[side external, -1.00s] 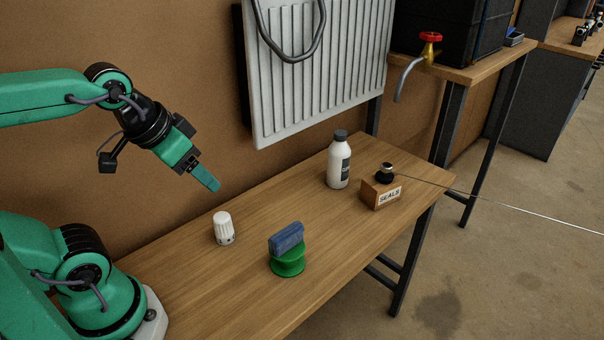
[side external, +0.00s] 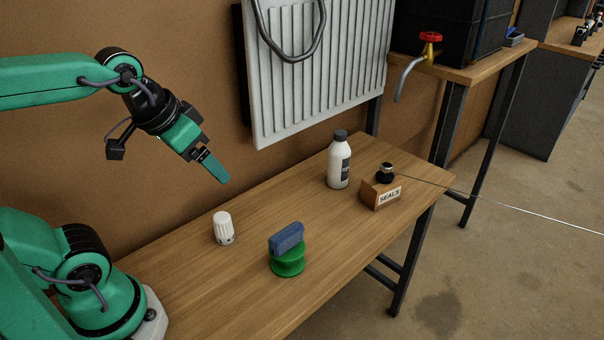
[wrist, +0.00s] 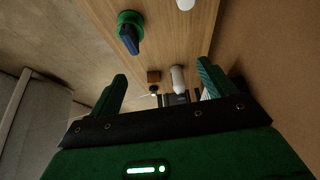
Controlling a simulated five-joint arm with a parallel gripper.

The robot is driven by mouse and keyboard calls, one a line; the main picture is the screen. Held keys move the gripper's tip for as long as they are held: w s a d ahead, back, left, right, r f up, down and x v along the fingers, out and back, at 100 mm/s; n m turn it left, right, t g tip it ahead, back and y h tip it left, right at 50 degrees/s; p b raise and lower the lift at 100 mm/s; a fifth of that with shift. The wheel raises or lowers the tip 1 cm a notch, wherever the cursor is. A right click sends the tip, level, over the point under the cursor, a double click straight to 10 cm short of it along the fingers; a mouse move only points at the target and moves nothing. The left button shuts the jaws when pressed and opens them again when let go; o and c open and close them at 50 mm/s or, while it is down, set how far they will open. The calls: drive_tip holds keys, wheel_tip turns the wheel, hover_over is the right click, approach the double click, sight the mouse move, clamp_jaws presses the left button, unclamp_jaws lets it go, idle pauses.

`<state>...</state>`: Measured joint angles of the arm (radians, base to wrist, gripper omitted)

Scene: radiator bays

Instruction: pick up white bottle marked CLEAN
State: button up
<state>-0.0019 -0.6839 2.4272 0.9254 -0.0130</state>
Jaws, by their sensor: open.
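The white bottle (side external: 339,168) with a dark cap and a dark label stands upright towards the far end of the wooden bench. The label's writing is too small to read. My gripper (side external: 222,175) is above the bench's back edge, well to the left of the bottle and apart from it. In the wrist view, my gripper (wrist: 163,90) shows two spread green fingers with nothing held.
A wooden block marked SEALS (side external: 381,193) stands just right of the bottle, with a thin rod reaching right from its top. A white knob (side external: 223,229) and a blue block (side external: 287,238) on a green spool (side external: 288,262) are nearer. A radiator (side external: 318,70) hangs behind.

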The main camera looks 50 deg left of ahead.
drive_tip(key=w+r+n+g, duration=0.1)
drive_tip(key=w+r, duration=0.5)
drive_tip(key=w, duration=0.5)
drive_tip(key=n+g, duration=0.2)
drive_tip(key=g, duration=0.1)
hover_over(340, 133)
drive_tip(key=s+d, duration=0.1)
drive_tip(key=s, duration=0.7)
wheel_tip(340, 133, down, 5)
drive_tip(key=shift+n+g, duration=0.6)
drive_tip(key=w+f, duration=0.2)
drive_tip(key=f, duration=0.1)
drive_tip(key=w+f, duration=0.3)
drive_tip(key=w+a+f, duration=0.1)
drive_tip(key=w+f, duration=0.1)
drive_tip(key=f, duration=0.1)
drive_tip(key=shift+w+f, duration=0.55)
drive_tip(key=shift+f, duration=0.3)
drive_tip(key=shift+f, duration=0.1)
drive_tip(key=shift+f, duration=1.2)
